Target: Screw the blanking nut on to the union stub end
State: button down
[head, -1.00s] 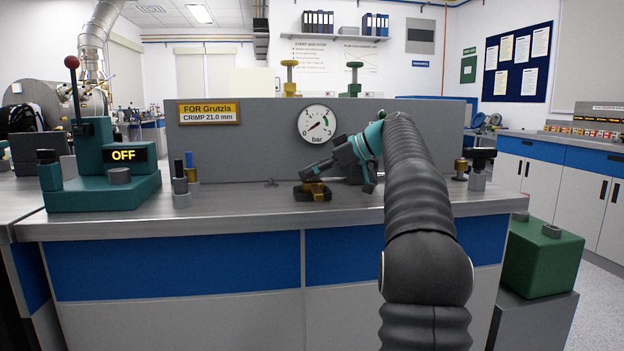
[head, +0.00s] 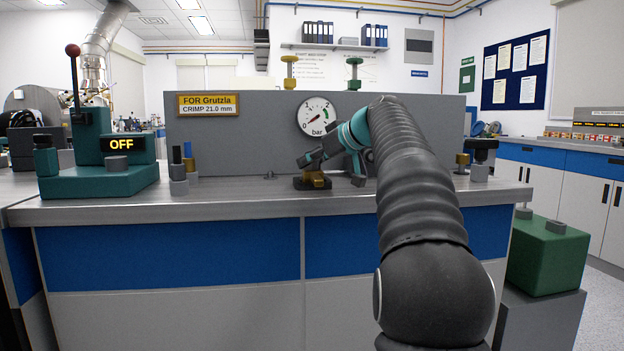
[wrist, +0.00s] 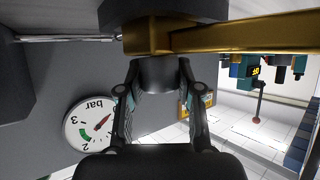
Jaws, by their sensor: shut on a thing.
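My gripper (head: 306,160) is low over the bench in front of the grey panel, tilted down to the left. In the wrist view my gripper (wrist: 160,80) has its two fingers closed on a short dark grey round piece, which looks like the blanking nut (wrist: 161,73). It meets a brass block, apparently the union stub end (wrist: 147,38), from which a brass bar runs right. In the head view the brass part (head: 315,180) stands on a dark base on the bench. The thread between the two pieces is hidden.
A pressure gauge (head: 316,116) sits on the grey panel (head: 240,145) just behind. Dark and brass fittings (head: 181,172) stand to the left, beside a teal machine (head: 100,178) reading OFF. More fittings (head: 480,160) stand to the right. The front bench strip is clear.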

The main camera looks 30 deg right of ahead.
jog(key=shift+a+m+t+h+b, duration=0.15)
jog(key=shift+m+t+h+b, duration=0.2)
jog(key=shift+m+h, duration=1.15)
jog(key=shift+h, duration=0.1)
jog(key=shift+r+m+h, duration=0.1)
jog(key=shift+m+h, duration=0.6)
jog(key=shift+h, duration=0.1)
jog(key=shift+m+h+p, duration=1.6)
jog(key=shift+m+h, duration=0.3)
jog(key=shift+h, duration=0.2)
jog(key=shift+f+m+g+h+b, duration=0.2)
jog(key=shift+m+g+h+b, duration=0.15)
jog(key=shift+m+g+h, duration=0.6)
jog(key=shift+d+r+m+h, duration=0.15)
jog(key=shift+d+m+h, duration=0.05)
jog(key=shift+m+h, duration=0.2)
